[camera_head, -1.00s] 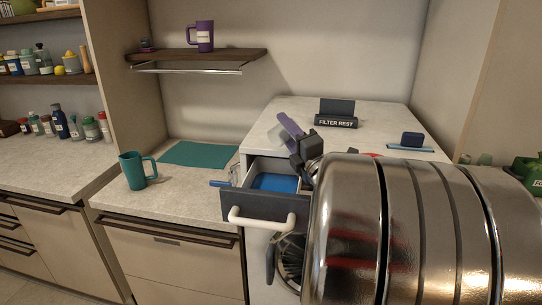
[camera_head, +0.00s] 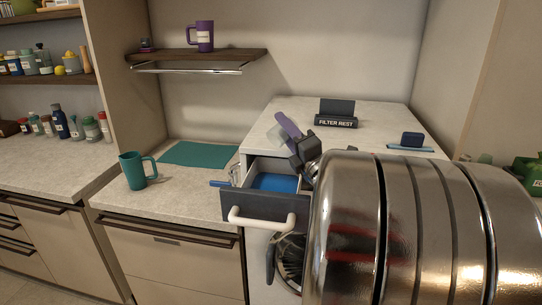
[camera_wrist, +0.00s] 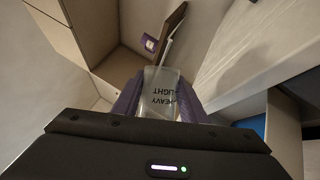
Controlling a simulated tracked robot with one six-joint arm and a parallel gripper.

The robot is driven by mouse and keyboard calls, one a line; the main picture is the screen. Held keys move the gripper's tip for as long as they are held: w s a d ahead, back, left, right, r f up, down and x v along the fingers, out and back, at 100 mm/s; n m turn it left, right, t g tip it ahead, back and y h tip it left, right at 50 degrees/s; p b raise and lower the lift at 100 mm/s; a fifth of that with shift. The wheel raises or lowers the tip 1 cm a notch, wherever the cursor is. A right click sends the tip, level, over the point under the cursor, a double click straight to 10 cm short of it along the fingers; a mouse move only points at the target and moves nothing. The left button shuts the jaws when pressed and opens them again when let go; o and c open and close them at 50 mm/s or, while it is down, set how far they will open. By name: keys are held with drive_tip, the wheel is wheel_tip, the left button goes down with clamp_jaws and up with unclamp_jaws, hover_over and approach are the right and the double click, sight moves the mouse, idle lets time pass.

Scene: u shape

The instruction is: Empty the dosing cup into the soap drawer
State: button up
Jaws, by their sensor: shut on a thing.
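My gripper (camera_head: 284,126) has purple fingers and is above the back edge of the open soap drawer. In the wrist view my gripper (camera_wrist: 160,97) is shut on the clear dosing cup (camera_wrist: 160,88), marked HEAVY and LIGHT, gripped between the fingers. In the head view the cup (camera_head: 275,137) is a pale shape beside the fingers; its contents cannot be made out. The soap drawer (camera_head: 268,207) is pulled out, with a white handle and a blue inside. Its blue part also shows at the right of the wrist view (camera_wrist: 252,124).
A filter rest (camera_head: 336,121) and a dark blue block (camera_head: 412,139) stand on the white machine top (camera_head: 385,120). A teal jug (camera_head: 137,171) and teal mat (camera_head: 198,153) are on the left counter. A shelf (camera_head: 225,56) holds a purple mug (camera_head: 201,36). My arm hides the right side.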

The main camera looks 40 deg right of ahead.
drive_tip(key=shift+a+r+n+t+y, duration=0.15)
drive_tip(key=shift+a+n+t+y, duration=0.1)
drive_tip(key=shift+n, duration=0.55)
drive_tip(key=shift+a+r+n+t+y, duration=0.1)
drive_tip(key=shift+a+n+t+y, duration=0.15)
drive_tip(key=shift+n, duration=0.55)
drive_tip(key=shift+a+r+n+t+y, duration=0.2)
drive_tip(key=shift+a+n+y, duration=0.1)
drive_tip(key=shift+n, duration=0.5)
idle(1.3)
drive_tip(key=shift+d, duration=0.1)
drive_tip(key=m, duration=0.1)
drive_tip(key=d+m+g+h, duration=0.1)
drive_tip(key=m, duration=0.1)
drive_tip(key=f+m+h, duration=0.1)
drive_tip(key=m, duration=0.1)
drive_tip(key=shift+d+g, duration=0.2)
drive_tip(key=shift+g, duration=0.1)
drive_tip(key=shift+d+f+m+g+h, duration=0.15)
drive_tip(key=shift+d+m, duration=0.05)
drive_tip(key=shift+m, duration=0.5)
drive_tip(key=shift+d+f+m+g+h, duration=0.15)
drive_tip(key=shift+m, duration=0.55)
drive_tip(key=shift+s+d+f+m, duration=0.1)
drive_tip(key=shift+m, duration=0.2)
